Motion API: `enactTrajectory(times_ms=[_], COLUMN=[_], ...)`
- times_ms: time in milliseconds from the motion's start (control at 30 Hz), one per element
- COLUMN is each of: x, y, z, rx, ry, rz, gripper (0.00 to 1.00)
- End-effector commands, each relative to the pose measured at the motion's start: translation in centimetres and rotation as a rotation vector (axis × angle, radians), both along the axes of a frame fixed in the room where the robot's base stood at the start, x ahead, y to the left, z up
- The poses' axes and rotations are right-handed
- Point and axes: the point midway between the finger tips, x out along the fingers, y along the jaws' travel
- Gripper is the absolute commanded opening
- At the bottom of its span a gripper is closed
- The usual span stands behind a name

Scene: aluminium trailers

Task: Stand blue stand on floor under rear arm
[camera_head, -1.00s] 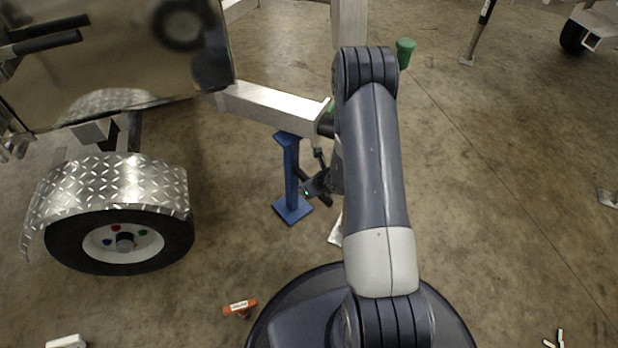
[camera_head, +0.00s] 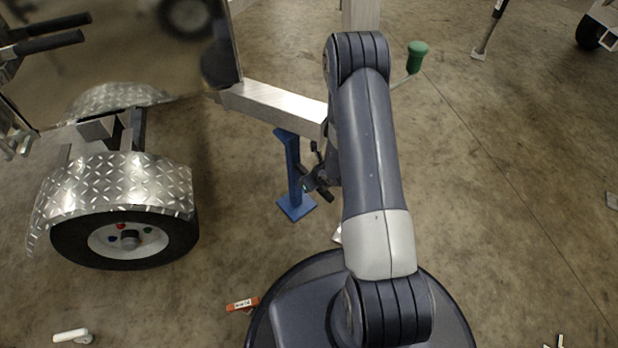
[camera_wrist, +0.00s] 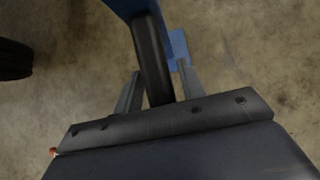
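The blue stand (camera_head: 292,165) is upright, with its square base plate (camera_head: 296,207) seemingly flat on the floor. Its top is just below the trailer's aluminium rear arm (camera_head: 275,108); I cannot tell whether they touch. My gripper (camera_head: 312,180) is low, beside the stand's right side, partly hidden by my arm. In the wrist view, a black bar (camera_wrist: 152,55) on the stand runs between my two fingers (camera_wrist: 158,82). Gaps show beside the bar, so the gripper looks open around it. Part of the blue stand (camera_wrist: 178,45) shows beyond the bar.
The trailer wheel (camera_head: 125,240) under a tread-plate fender (camera_head: 118,187) stands to the left. An orange labelled object (camera_head: 242,304) and a white-handled piece (camera_head: 73,336) lie on the floor. A green handle (camera_head: 417,57) sticks out behind my arm. The floor at right is mostly clear.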

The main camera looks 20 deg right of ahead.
Motion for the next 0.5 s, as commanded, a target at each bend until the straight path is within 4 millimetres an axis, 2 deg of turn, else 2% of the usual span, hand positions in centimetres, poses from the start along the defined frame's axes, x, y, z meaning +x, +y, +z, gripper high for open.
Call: enactTrajectory(times_ms=[367,467,500], x=[0.0,-0.5,-1.4], y=[-0.1,-0.3,-0.7], z=[0.7,1.8,1.3], rx=[0.001,0.002,0.002], ry=[-0.005,-0.006,-0.001], rz=[0.000,-0.001,-0.003], gripper=[0.44,0.44,0.44])
